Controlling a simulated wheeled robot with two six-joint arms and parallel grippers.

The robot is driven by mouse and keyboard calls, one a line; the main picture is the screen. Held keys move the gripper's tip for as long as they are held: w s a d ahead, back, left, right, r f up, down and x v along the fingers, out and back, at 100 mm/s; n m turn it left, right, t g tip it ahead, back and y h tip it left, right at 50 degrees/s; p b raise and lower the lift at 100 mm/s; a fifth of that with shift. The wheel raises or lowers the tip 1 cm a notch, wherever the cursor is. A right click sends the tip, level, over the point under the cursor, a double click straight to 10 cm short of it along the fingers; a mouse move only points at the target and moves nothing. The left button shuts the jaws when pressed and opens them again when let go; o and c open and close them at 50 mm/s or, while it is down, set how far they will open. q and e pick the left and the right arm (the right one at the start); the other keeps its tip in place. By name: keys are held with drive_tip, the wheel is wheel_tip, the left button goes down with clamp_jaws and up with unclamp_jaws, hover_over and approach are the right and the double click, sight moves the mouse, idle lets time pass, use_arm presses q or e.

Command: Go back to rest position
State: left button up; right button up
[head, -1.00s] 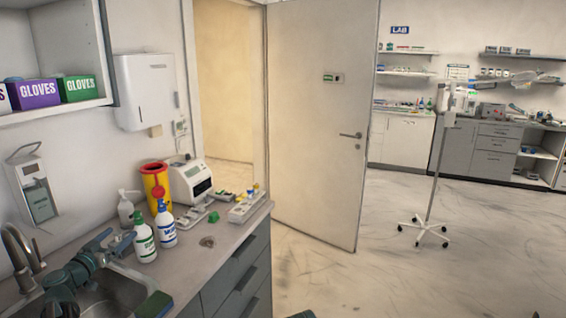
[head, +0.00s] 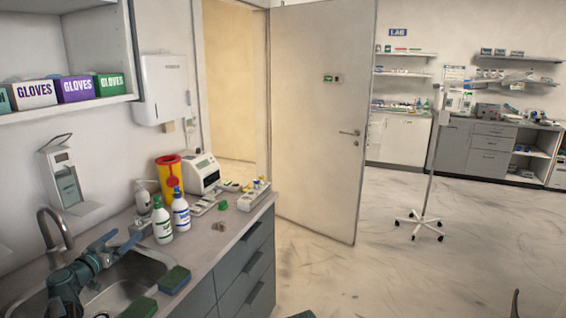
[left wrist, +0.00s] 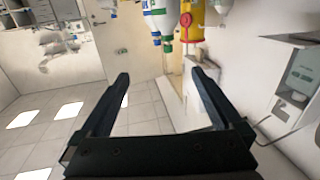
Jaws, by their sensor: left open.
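My left gripper (head: 124,241) is over the sink (head: 150,262) at the lower left of the head view. Its two dark fingers are apart with nothing between them, as the left wrist view also shows (left wrist: 160,76). The gripper is to the left of a white bottle with a green label (head: 162,222) and does not appear to hold it. My right gripper does not show clearly in either view.
A blue-capped bottle (head: 181,210), a yellow sharps bin (head: 169,178) and a white device (head: 203,174) stand on the counter. A tap (head: 52,232) is close to my left arm. Green sponges (head: 174,279) lie by the sink. Floor right of the drawers is clear up to a wheeled stand (head: 419,222).

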use_arm(q)
drive_tip(key=d+f+g+h, duration=0.1)
drive_tip(key=d+f, duration=0.1)
drive_tip(key=d, duration=0.4)
drive_tip(key=d+f+m+g+h, duration=0.1)
drive_tip(key=d+f+g, duration=0.1)
drive_tip(key=d, duration=0.4)
drive_tip(key=d+f+m+g+h, duration=0.1)
drive_tip(key=d+f+h, duration=0.1)
drive_tip(key=d, duration=0.4)
drive_tip(key=shift+s+d+g, duration=0.1)
drive_tip(key=shift+d+g, duration=0.25)
drive_tip(key=shift+g, duration=0.05)
drive_tip(key=s+d+f+m+g, duration=0.1)
drive_tip(key=s+d+f+g, duration=0.2)
drive_tip(key=d, duration=0.5)
drive_tip(key=s+d+f+m+g, duration=0.1)
drive_tip(key=s+d+f+g, duration=0.25)
drive_tip(key=d, duration=0.35)
drive_tip(key=s+d+f+g+y+p, duration=0.15)
drive_tip(key=s+d+f+g, duration=0.4)
drive_tip(key=s+d, duration=0.6)
drive_tip(key=s+a+f+n+g+y, duration=0.1)
drive_tip(key=s+f+n+y, duration=0.1)
drive_tip(key=s+y, duration=0.5)
drive_tip(key=s, duration=0.5)
drive_tip(key=shift+s+a+f, duration=0.2)
drive_tip(key=shift+s+a, duration=0.05)
drive_tip(key=shift+a, duration=0.05)
